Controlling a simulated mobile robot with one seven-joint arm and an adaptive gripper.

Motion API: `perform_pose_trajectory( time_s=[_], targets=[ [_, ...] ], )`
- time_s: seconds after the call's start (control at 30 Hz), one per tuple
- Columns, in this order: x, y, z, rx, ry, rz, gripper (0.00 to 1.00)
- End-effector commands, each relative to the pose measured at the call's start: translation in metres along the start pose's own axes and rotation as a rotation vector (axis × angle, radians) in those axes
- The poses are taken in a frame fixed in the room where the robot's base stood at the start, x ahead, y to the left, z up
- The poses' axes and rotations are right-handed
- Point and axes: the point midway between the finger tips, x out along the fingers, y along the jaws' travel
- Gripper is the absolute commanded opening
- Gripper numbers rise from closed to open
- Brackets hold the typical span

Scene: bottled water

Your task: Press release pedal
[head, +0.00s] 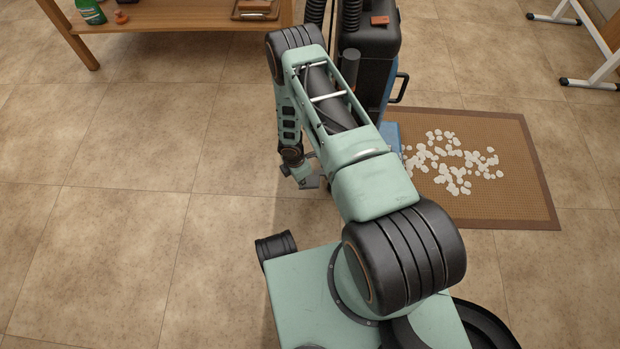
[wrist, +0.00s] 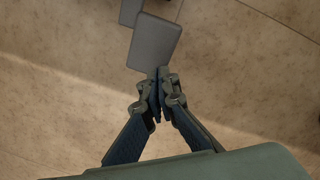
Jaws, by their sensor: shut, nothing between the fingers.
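A grey, flat rectangular plate (wrist: 155,42), which looks like the pedal, is just beyond my fingertips in the wrist view. A second grey plate (wrist: 130,11) is partly visible behind it at the top edge. My gripper (wrist: 160,82) is shut and empty, its fingertips close to the near edge of the first plate. I cannot tell whether they touch it. In the head view my gripper (head: 306,181) points down low over the floor, left of a dark upright machine (head: 370,50) with a blue lower part. My arm hides much of the machine's base.
A brown mat (head: 520,190) with scattered white pieces (head: 450,160) lies right of the machine. A wooden table (head: 180,16) with a green bottle (head: 90,10) stands at the back left. A white stand (head: 595,70) is at the upper right. The tiled floor on the left is clear.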

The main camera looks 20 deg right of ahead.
Motion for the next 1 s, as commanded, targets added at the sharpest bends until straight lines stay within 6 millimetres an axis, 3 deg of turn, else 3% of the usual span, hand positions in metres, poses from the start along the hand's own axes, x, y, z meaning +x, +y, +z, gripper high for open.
perform_pose_trajectory(
  time_s=[0.27, 0.8, 1.0],
  targets=[
    [-0.008, 0.001, 0.0, -0.001, 0.0, 0.001, 0.0],
    [-0.095, 0.001, 0.001, 0.0, 0.0, 0.002, 0.0],
    [-0.115, 0.001, 0.0, 0.001, 0.0, 0.002, 0.0]
  ],
)
